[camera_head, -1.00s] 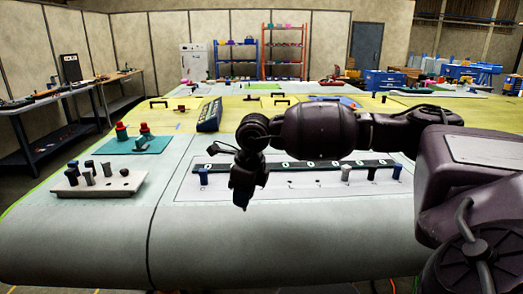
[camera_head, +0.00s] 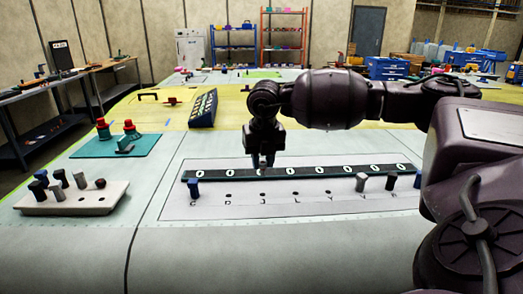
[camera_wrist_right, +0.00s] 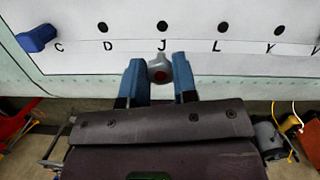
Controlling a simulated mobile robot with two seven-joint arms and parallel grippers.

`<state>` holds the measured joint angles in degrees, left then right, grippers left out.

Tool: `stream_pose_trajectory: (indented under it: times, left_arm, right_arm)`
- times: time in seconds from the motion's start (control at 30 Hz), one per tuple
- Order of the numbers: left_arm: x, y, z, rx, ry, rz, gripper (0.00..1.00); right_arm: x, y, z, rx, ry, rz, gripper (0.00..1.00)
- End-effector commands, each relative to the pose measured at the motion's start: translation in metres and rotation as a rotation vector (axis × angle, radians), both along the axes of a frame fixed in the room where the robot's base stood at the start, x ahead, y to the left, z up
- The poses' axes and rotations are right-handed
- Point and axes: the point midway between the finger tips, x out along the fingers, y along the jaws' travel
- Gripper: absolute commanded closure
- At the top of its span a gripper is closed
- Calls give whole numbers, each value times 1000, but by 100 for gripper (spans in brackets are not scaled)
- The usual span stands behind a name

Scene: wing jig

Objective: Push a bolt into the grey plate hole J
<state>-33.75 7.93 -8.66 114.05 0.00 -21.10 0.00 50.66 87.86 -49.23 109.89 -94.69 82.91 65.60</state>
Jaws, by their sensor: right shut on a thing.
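My right gripper (camera_head: 263,166) hangs over the dark numbered strip, above the J column of the plate (camera_head: 250,211). Hole J (camera_wrist_right: 162,26) appears empty just beyond the bolt in that view; the bolt and the hole are apart in the picture. In the head view hole J (camera_head: 262,194) shows below the gripper. Empty holes D (camera_wrist_right: 103,27) and L (camera_wrist_right: 222,28) flank it. My left gripper is not in view.
A blue bolt (camera_head: 193,188) stands at C. A light grey bolt (camera_head: 361,183), a dark bolt (camera_head: 390,181) and a blue one stand at the plate's right. A beige block (camera_head: 110,204) with several bolts and a teal mat (camera_head: 90,147) with red-topped parts lie left.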

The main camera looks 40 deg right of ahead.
Motion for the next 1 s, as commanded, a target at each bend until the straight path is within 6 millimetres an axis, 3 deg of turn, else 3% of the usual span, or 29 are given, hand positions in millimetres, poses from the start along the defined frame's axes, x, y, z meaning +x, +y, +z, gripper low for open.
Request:
stream_pose_trajectory:
  times: [0.47,1.0]
  left_arm:
    - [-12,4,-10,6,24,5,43]
    - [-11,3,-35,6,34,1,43]
  right_arm:
    - [0,-1,-7,0,1,-10,96]
    - [0,0,-54,0,3,-10,96]
